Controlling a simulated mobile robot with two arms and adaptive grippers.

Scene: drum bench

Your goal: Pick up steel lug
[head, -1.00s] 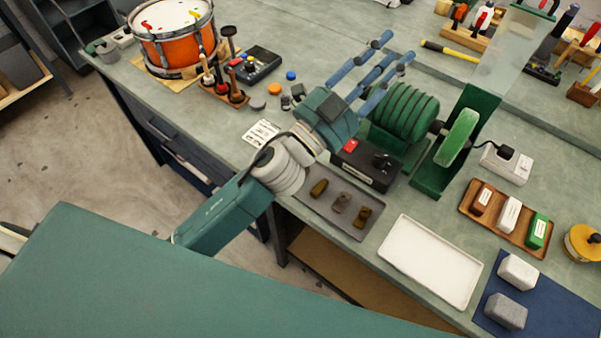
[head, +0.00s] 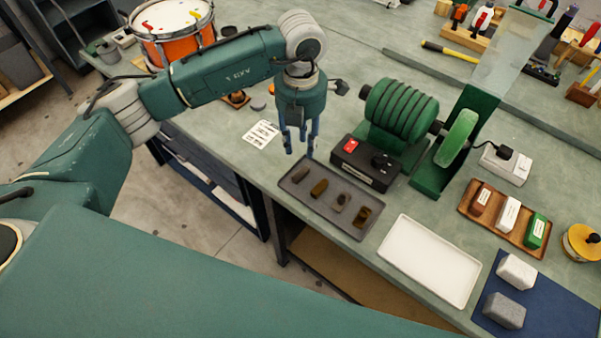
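A grey tray (head: 333,221) near the bench's front edge holds a row of small lugs. A dark grey-brown lug (head: 300,175) lies at its left end, then a brown lug (head: 319,188), a greyish lug (head: 340,202) and a brown lug (head: 361,216). I cannot tell for sure which one is steel. My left gripper (head: 300,150) points down, its blue fingers apart with nothing seen between them. It is above the bench by the tray's far left corner, apart from the lugs. My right gripper is out of view.
A green grinder (head: 401,115) with a black switch box (head: 363,166) stands just behind the tray. A white tray (head: 430,262) lies to the right, beside a blue mat (head: 545,299). A printed card (head: 261,134) lies left of the gripper. An orange drum (head: 178,47) stands at the back left.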

